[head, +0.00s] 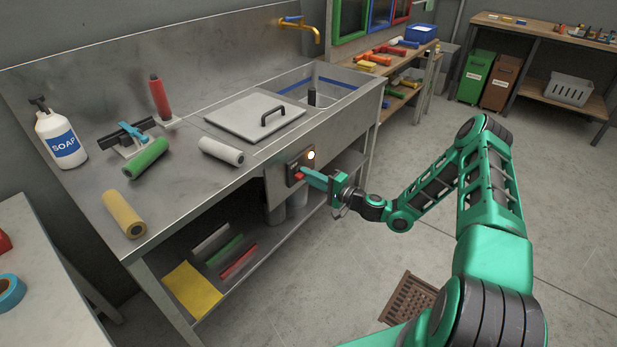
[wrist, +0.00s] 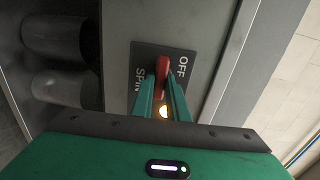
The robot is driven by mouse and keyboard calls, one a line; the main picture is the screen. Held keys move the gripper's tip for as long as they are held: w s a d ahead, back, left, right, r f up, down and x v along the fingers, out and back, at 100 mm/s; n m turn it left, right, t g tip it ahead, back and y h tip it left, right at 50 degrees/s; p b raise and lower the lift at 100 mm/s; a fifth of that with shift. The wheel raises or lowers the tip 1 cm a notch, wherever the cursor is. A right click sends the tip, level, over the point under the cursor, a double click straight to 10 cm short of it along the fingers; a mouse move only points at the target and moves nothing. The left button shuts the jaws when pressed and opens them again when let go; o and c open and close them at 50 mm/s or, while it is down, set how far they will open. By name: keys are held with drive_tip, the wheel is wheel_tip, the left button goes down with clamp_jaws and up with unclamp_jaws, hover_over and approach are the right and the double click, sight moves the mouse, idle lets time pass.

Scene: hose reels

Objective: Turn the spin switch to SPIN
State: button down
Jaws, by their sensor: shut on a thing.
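The spin switch is a red lever (head: 299,177) on a dark plate (head: 291,172) on the front of the steel sink bench. In the wrist view the red lever (wrist: 162,68) stands between the word SPIN (wrist: 140,92) on the left and the word OFF (wrist: 182,66) on the right. My gripper (wrist: 161,90) has its two green fingers shut on the lever, one on each side. In the head view my gripper (head: 305,174) reaches the plate from the right. A lamp (head: 311,155) beside the switch glows yellow-white. The fingers hide the lever's lower part.
The bench top (head: 190,205) above holds a soap bottle (head: 60,138), several rollers and a handled lid (head: 255,115). Grey cylinders (wrist: 58,36) stand under the bench, left in the wrist view. The floor (head: 330,270) is open apart from a brown grate (head: 409,298).

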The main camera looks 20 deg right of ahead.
drive_tip(key=shift+w+r, duration=0.1)
drive_tip(key=shift+w, duration=0.05)
drive_tip(key=c, duration=1.7)
unclamp_jaws()
drive_tip(key=shift+f, duration=0.2)
drive_tip(key=shift+d, duration=0.1)
drive_tip(key=v, duration=1.1)
drive_tip(key=shift+r, duration=0.15)
drive_tip(key=shift+a, duration=0.25)
